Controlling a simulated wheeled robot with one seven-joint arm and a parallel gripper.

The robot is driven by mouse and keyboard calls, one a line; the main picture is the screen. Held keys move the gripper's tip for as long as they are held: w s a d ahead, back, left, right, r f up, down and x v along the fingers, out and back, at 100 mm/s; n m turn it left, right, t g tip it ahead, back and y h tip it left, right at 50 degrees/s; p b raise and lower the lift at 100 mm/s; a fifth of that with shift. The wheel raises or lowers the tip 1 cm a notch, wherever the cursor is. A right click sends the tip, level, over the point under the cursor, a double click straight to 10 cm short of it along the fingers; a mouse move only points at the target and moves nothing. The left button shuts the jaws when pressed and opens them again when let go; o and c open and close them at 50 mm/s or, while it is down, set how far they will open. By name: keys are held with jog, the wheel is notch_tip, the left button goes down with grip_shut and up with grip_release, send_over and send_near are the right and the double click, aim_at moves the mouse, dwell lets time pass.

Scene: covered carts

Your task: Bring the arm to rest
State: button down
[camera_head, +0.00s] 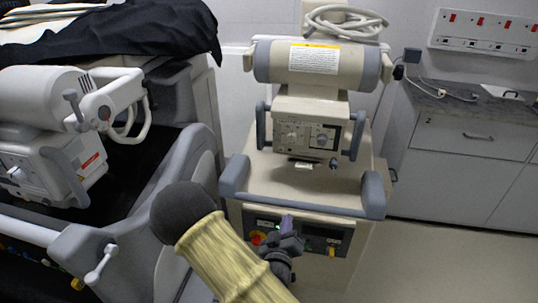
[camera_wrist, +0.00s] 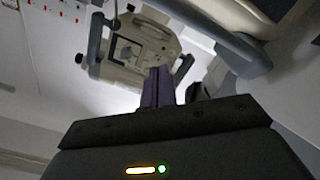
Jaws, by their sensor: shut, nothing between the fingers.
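My arm reaches up from the bottom middle of the head view, with a yellowish ribbed sleeve and a dark round joint. My gripper (camera_head: 287,222) is small and dark with purplish fingers. It appears in front of the beige wheeled machine's lower control panel; I cannot tell the exact gap. In the wrist view the fingers (camera_wrist: 158,72) stand together and shut, with nothing held between them. The same kind of beige machine housing shows beyond them, seen at a tilt.
The beige machine (camera_head: 350,193) stands in the middle, with grey bumpers. A grey bed-like unit (camera_head: 190,165) with a white device (camera_head: 45,100) fills the left. Grey cabinets (camera_head: 470,165) line the right wall. Floor (camera_head: 450,265) at the lower right is clear.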

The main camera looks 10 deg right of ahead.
jog(key=shift+d, duration=0.1)
notch_tip(320, 180, down, 4)
jog(key=s+d+r+m+g+y, duration=0.1)
jog(key=s+d+m+g+y, duration=0.15)
jog(key=m+g, duration=0.4)
jog(key=s+d+r+n+g+y, duration=0.25)
jog(key=s+r+g, duration=0.55)
jog(key=s, duration=0.5)
jog(key=w+p+v, duration=0.2)
jog(key=p+v, duration=0.7)
jog(key=p, duration=0.1)
jog(key=w+d+r+p+v, duration=0.1)
jog(key=w+p+v, duration=0.1)
jog(key=p+v, duration=0.7)
jog(key=shift+w+a+r+y+p, duration=0.3)
jog(key=shift+w+r+p, duration=0.1)
jog(key=shift+r, duration=0.25)
